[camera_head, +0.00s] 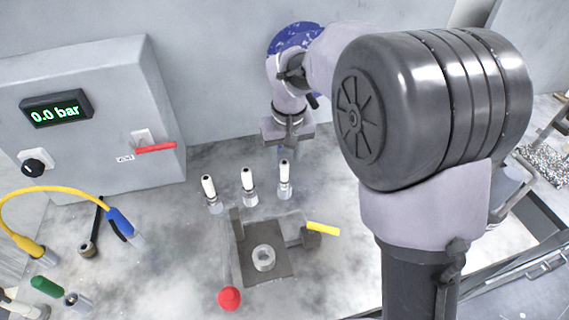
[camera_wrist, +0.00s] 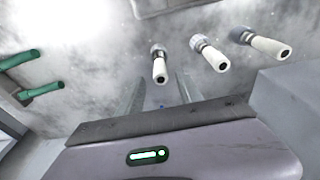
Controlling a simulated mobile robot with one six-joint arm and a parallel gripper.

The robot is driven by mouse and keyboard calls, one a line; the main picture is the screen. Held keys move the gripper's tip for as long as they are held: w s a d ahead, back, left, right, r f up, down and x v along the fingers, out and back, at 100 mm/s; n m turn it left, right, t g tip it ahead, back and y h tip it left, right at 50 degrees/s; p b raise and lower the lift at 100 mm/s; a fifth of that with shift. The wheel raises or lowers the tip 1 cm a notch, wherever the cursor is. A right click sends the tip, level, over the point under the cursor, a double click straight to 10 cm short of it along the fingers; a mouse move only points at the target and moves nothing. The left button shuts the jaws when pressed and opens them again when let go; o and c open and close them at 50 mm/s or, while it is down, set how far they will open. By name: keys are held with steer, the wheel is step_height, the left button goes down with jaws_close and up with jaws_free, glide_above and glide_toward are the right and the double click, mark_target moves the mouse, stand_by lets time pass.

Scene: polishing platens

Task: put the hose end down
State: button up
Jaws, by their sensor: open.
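A yellow hose (camera_head: 52,191) arches over the bench at the left in the head view. One end carries a blue connector (camera_head: 120,222) with a metal tip pointing down right; I cannot tell exactly how it rests. The hose's other end meets a yellow fitting (camera_head: 33,250). The hose is not in the wrist view.
Three upright white-handled pieces (camera_head: 248,187) stand in front of my gripper. A grey fixture (camera_head: 264,277) with a red-knobbed lever (camera_head: 229,298) and yellow handle (camera_head: 322,229) sits nearer. A control box (camera_head: 100,120) reads 0.0 bar; its red valve handle (camera_head: 156,147) sticks out.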

steer(key=s+d+r+m+t, duration=0.1)
steer(key=s+d+r+m, duration=0.25)
steer(key=s+r, duration=0.7)
steer(key=s+d+m+t+y, duration=0.1)
steer(key=s+d+m+t, duration=0.2)
steer(key=s, duration=1.2)
steer(key=shift+s+r+y, duration=0.3)
steer(key=shift+s, duration=0.05)
